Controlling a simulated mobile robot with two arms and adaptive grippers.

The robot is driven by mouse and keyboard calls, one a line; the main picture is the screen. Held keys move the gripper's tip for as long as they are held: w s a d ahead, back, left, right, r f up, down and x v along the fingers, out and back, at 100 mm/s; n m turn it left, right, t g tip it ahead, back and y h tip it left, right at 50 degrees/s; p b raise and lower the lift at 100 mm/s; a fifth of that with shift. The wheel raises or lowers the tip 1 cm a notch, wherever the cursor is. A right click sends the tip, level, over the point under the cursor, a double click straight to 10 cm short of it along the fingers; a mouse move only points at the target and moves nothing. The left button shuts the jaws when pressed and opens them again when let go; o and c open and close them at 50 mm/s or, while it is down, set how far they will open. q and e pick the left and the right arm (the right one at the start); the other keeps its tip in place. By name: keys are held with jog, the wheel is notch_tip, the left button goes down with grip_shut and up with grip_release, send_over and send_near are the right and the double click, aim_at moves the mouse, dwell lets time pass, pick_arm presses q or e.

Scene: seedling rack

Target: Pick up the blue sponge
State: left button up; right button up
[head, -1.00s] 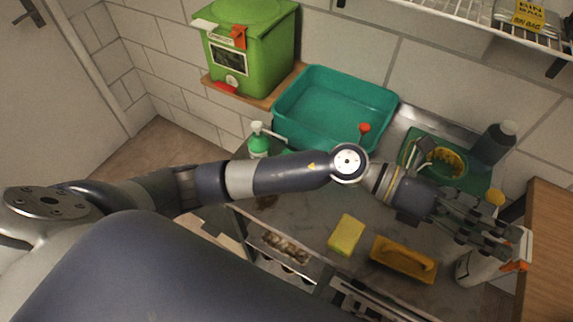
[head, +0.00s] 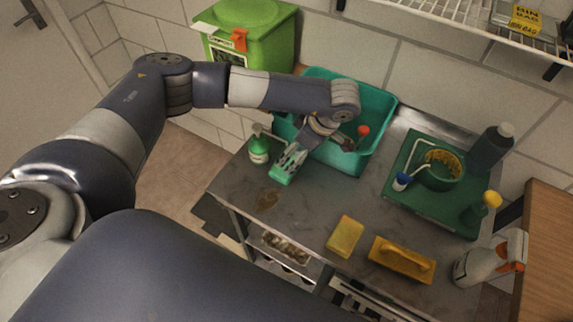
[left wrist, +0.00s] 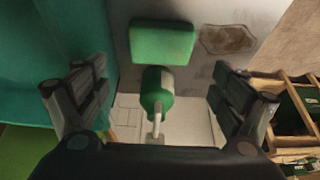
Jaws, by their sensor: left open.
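I see no blue sponge in either view. A green sponge-like block (left wrist: 162,42) lies on the metal table in the left wrist view; in the head view the block (head: 280,178) shows at my fingertips. A yellow sponge (head: 345,237) lies near the table's front edge. My left gripper (head: 290,158) is above the table beside the teal tub, fingers spread and empty. In the left wrist view, the open gripper (left wrist: 150,95) has a green pump bottle (left wrist: 157,92) in sight between its fingers, with the block beyond. My right gripper is not in view.
The teal tub (head: 382,105) stands against the wall. A green tray (head: 397,190) with a pot and small bottles is at right. An orange-yellow float (head: 402,259) and a spray bottle (head: 478,264) are at front right. A brown stain (head: 267,198) marks the table.

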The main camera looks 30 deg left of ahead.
aim_at(287, 164)
pick_arm(q)
jog(key=p+x, duration=0.2)
jog(key=x, duration=0.6)
jog(key=c, duration=0.5)
jog(key=shift+c, duration=0.2)
jog(key=shift+r, duration=0.15)
jog(key=shift+r+b, duration=0.4)
jog(key=shift+r, duration=0.05)
notch_tip(287, 164, up, 2)
jog(key=shift+d+r+b, duration=0.1)
jog(key=shift+r+b, duration=0.05)
jog(key=shift+b, duration=0.7)
jog(key=s+d+b, duration=0.1)
jog(key=s+d, duration=0.1)
jog(key=s, duration=0.2)
jog(key=s+d+b, duration=0.2)
jog(key=s, duration=0.3)
jog(key=s+d+r+b, duration=0.1)
jog(key=s+d, duration=0.1)
jog(key=s, duration=0.2)
jog(key=shift+s+r+b, duration=0.1)
jog(key=shift+s+b, duration=0.15)
jog(key=shift+b, duration=0.1)
jog(key=shift+s+d+r, duration=0.2)
jog(key=shift+s+d, duration=0.05)
jog(key=shift+s, duration=0.35)
